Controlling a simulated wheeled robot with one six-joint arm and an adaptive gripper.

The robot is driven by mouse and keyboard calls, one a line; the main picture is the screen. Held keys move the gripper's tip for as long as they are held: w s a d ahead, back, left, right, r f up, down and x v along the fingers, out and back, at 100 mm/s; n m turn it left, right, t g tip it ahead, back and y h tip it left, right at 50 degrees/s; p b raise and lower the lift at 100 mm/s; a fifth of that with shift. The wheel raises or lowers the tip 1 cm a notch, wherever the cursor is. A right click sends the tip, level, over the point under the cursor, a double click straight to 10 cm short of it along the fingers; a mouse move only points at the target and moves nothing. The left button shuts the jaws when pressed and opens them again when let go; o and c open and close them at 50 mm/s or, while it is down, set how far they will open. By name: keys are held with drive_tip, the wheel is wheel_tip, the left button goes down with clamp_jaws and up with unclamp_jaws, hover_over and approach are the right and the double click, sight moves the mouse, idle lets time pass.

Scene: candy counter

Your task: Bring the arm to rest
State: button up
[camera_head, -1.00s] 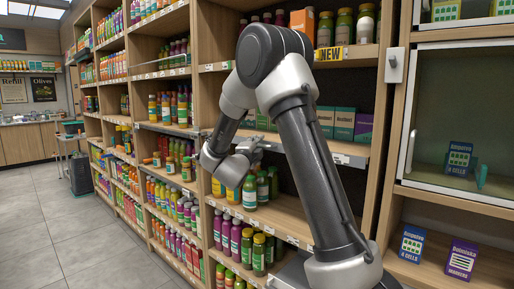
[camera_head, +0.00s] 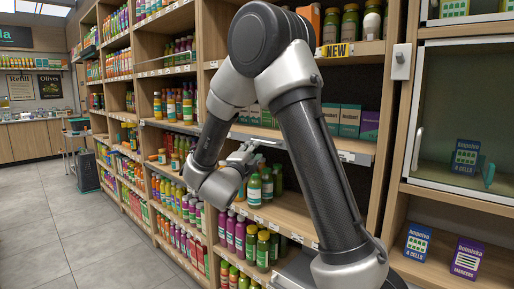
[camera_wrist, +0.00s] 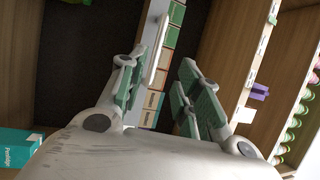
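My gripper (camera_head: 243,155) is in front of the shelf unit in the head view, partly hidden by my own arm. In the wrist view my gripper (camera_wrist: 160,82) has its two green-padded fingers apart with nothing between them. My arm is bent, with the elbow high and the wrist low at the left of the forearm.
The floor (camera_head: 70,225) at the left is clear.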

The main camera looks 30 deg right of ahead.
drive_tip(key=shift+s+a+f, duration=0.1)
drive_tip(key=shift+s+a, duration=0.3)
